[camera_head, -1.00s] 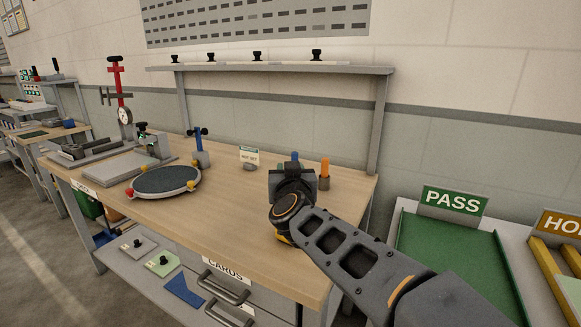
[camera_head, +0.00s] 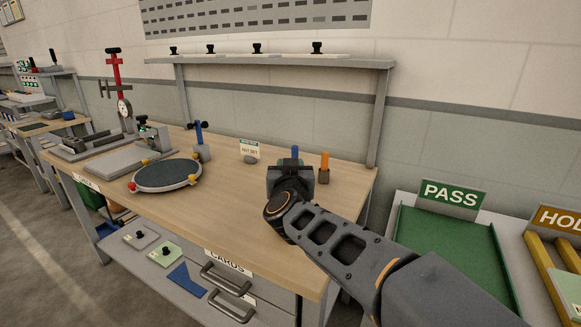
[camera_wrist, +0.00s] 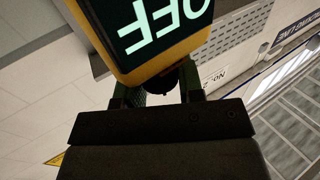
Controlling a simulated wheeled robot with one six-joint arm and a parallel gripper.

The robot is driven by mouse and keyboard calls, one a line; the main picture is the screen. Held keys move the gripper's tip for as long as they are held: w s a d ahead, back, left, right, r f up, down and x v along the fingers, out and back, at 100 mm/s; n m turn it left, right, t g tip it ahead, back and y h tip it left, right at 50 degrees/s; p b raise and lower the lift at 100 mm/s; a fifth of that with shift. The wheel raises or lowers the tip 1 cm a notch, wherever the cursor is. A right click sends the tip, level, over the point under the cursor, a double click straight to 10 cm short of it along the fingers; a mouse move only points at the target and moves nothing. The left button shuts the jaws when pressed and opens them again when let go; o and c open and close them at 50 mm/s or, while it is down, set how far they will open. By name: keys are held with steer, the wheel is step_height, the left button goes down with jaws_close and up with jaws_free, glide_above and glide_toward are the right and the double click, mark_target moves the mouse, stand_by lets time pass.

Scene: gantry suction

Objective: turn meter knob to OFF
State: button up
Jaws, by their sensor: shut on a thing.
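The meter (camera_wrist: 160,62) is close in the wrist view, with a yellow casing and a dark display. The display shows OFF in pale green letters, upside down in this view and cut by the top edge. A dark rounded part, which looks like the meter knob (camera_wrist: 158,87), sits under the casing's near edge. My gripper (camera_wrist: 160,91) has a finger on either side of it and is shut on it. The exact contact is too dark to see. In the head view my gripper (camera_head: 291,168) is over the bench's right part, and the meter is hidden there.
An orange peg (camera_head: 324,163) and a blue peg (camera_head: 295,153) stand just behind my gripper. A round dark plate (camera_head: 167,175) and a small sign (camera_head: 250,149) are left on the bench (camera_head: 235,205). The green PASS tray (camera_head: 440,250) lies right.

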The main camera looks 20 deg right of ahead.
steer(key=shift+f, duration=0.3)
stand_by(0.5)
steer(key=o, duration=0.9)
steer(key=shift+r, duration=0.15)
steer(key=shift+o, duration=0.2)
steer(key=shift+r, duration=0.1)
